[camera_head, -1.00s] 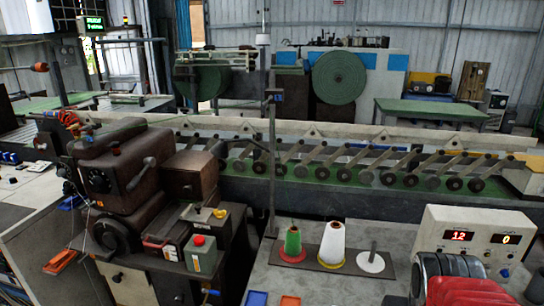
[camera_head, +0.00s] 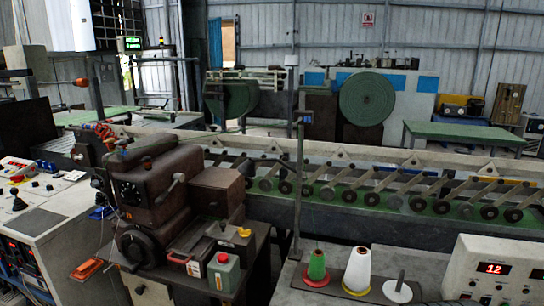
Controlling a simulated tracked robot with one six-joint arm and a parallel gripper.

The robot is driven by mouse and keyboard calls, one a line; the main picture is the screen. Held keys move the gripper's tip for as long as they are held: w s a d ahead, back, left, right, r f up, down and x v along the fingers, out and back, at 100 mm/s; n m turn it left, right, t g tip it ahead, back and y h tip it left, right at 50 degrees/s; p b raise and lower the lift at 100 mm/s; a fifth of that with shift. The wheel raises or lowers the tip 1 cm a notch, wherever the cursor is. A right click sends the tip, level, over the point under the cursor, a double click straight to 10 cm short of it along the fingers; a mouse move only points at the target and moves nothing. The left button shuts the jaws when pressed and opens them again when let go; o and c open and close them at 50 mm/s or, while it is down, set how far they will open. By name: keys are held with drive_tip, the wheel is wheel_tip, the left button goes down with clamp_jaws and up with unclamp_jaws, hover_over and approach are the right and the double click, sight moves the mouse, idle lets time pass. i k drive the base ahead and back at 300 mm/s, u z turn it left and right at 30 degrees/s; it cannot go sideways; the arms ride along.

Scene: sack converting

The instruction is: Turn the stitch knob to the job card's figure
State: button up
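The brown sewing machine head (camera_head: 150,195) stands left of centre in the head view. A round dial (camera_head: 130,194) is on its front face, and a small lever knob sticks out on its right; I cannot tell whether the dial is the stitch knob, and no figure on it is readable. My gripper is out of view.
The grey control panel (camera_head: 50,215) carries several dark knobs. A counter box (camera_head: 490,268) at lower right reads 12. A green oil can (camera_head: 223,272), a green thread cone (camera_head: 317,266) and a white cone (camera_head: 357,270) stand in front. A conveyor (camera_head: 380,185) runs behind.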

sight(128, 196)
drive_tip(key=u, duration=1.25)
